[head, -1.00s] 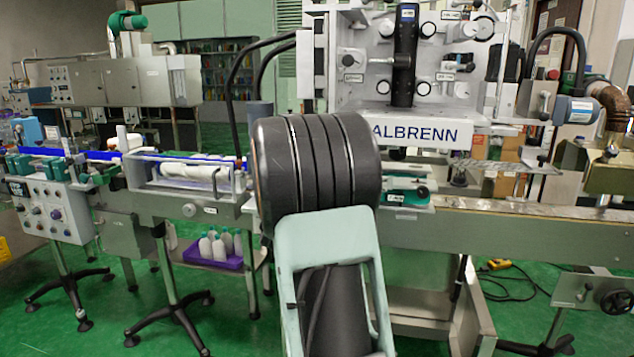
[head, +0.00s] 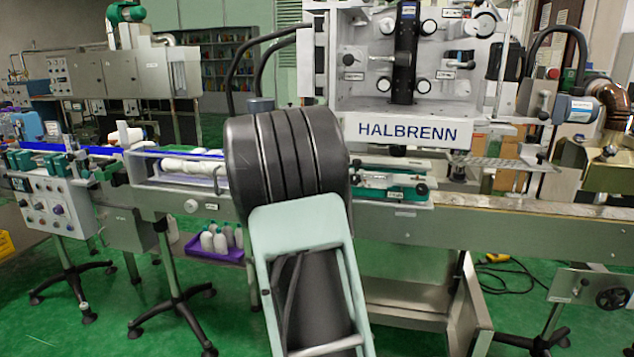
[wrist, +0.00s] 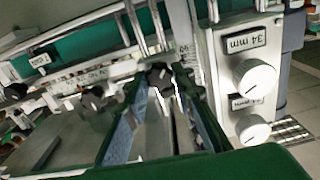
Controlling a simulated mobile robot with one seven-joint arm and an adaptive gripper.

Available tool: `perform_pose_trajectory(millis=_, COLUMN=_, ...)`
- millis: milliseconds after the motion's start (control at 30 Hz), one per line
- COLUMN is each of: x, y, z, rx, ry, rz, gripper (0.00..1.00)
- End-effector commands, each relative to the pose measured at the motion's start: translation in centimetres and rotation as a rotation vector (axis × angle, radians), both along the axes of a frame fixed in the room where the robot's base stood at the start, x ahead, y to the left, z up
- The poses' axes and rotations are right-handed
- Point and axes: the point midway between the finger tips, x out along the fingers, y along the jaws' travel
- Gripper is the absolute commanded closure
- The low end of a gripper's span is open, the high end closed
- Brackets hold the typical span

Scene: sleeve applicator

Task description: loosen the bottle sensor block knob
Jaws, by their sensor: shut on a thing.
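In the wrist view my gripper (wrist: 162,88) reaches forward with its two green-edged fingers on either side of a small dark lobed knob (wrist: 160,75). The fingers are shut on this knob at their tips. It sits by the rail of the machine, below upright metal rods; I take it as the bottle sensor block knob, though its label is not readable. The sensor block itself is largely hidden behind the fingers and blurred. In the head view my dark arm covers the gripper and the knob, in front of the conveyor left of the HALBRENN panel (head: 408,131).
Right of the fingers are two white round knobs, an upper one (wrist: 255,78) under a "34 mm" label and a lower one (wrist: 252,130). Another dark knob (wrist: 95,98) stands to the left. A purple crate of bottles (head: 216,252) is under the conveyor (head: 480,232).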

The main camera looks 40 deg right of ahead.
Motion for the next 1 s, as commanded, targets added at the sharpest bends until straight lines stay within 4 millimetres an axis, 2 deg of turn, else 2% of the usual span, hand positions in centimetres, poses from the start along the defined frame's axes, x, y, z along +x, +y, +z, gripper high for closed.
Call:
perform_pose_trajectory(millis=233, x=0.0, y=0.0, z=0.1, rx=-0.002, ry=-0.003, rz=0.000, gripper=1.00)
perform_pose_trajectory(millis=267, x=0.0, y=0.0, z=0.1, rx=-0.002, ry=-0.003, rz=0.000, gripper=0.76)
perform_pose_trajectory(millis=400, x=0.0, y=0.0, z=0.1, rx=0.000, ry=-0.003, rz=0.000, gripper=0.60)
perform_pose_trajectory(millis=767, x=-0.2, y=0.3, z=0.1, rx=0.001, ry=-0.002, rz=0.001, gripper=0.59)
perform_pose_trajectory(millis=1000, x=-2.4, y=3.1, z=0.1, rx=0.002, ry=-0.002, rz=0.004, gripper=0.59)
